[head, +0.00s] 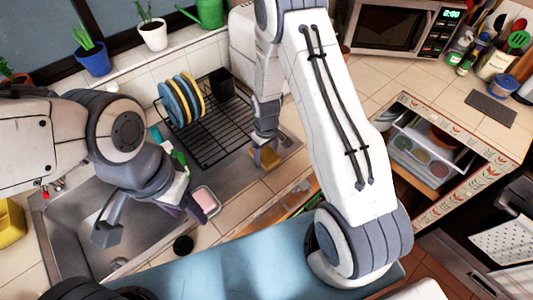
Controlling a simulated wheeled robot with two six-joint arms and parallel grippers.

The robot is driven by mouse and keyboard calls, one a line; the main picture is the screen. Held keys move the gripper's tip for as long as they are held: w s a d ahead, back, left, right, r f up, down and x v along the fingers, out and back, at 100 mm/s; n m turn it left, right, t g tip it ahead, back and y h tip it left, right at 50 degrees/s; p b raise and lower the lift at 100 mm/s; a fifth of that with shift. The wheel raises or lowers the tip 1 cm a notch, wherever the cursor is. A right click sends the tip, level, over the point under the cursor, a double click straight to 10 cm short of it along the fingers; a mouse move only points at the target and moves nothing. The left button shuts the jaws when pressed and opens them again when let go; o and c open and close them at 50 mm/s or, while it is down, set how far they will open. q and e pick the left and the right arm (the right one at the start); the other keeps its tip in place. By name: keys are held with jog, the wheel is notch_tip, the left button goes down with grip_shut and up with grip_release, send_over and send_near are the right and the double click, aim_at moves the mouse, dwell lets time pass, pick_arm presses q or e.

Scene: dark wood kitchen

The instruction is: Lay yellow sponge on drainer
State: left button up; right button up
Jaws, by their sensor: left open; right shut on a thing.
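The yellow sponge (267,158) is in my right gripper (265,143), which points down at the right front edge of the drainer. The drainer (228,128) is a black wire rack on the counter behind the sink.
Plates (178,104) and a black cup (222,83) stand in the drainer. A pink sponge (205,199) in a dish is close to my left gripper. The sink (75,225) lies below that gripper. An open drawer (425,160) is at right.

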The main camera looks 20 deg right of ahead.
aim_at(266, 154)
jog(key=o, duration=1.2)
jog(key=shift+r, duration=0.25)
notch_tip(266, 154, up, 11)
jog(key=b, duration=0.3)
jog(key=s+a+r+n, duration=0.2)
jog(key=s+a+r, duration=0.7)
jog(key=s+a, duration=0.15)
jog(key=shift+n+y, duration=0.5)
jog(key=shift+n, duration=0.1)
jog(key=s+a+r, duration=0.1)
jog(key=s, duration=0.3)
jog(key=s+a+r, duration=0.1)
jog(key=s, duration=0.3)
jog(key=s+a+r, duration=0.1)
jog(key=s, duration=0.4)
jog(key=shift+s+a+r, duration=0.1)
jog(key=shift+a+r, duration=0.1)
